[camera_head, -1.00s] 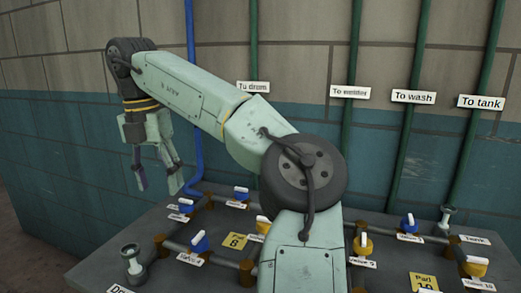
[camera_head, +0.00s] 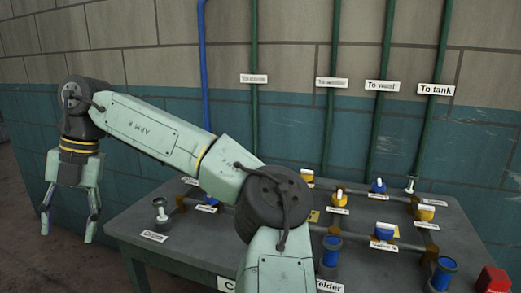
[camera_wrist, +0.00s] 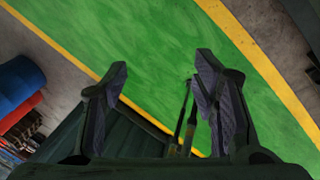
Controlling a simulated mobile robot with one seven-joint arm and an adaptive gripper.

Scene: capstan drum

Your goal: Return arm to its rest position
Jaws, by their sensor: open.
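My gripper (camera_head: 68,226) hangs at the left end of my arm in the head view, fingers pointing down, left of the table and clear of it. Its fingers are apart with nothing between them. In the wrist view my gripper (camera_wrist: 158,95) also shows open and empty, with green floor and a yellow line beyond the fingertips. My arm reaches from the bottom of the head view up and over to the left, across part of the table.
The grey table (camera_head: 135,226) carries pipes and several blue and yellow valves. A red block (camera_head: 494,280) is at right. Labelled green pipes (camera_head: 434,100) and a blue pipe (camera_head: 204,70) run up the wall. Blue and red drums (camera_wrist: 18,85) stand left in the wrist view.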

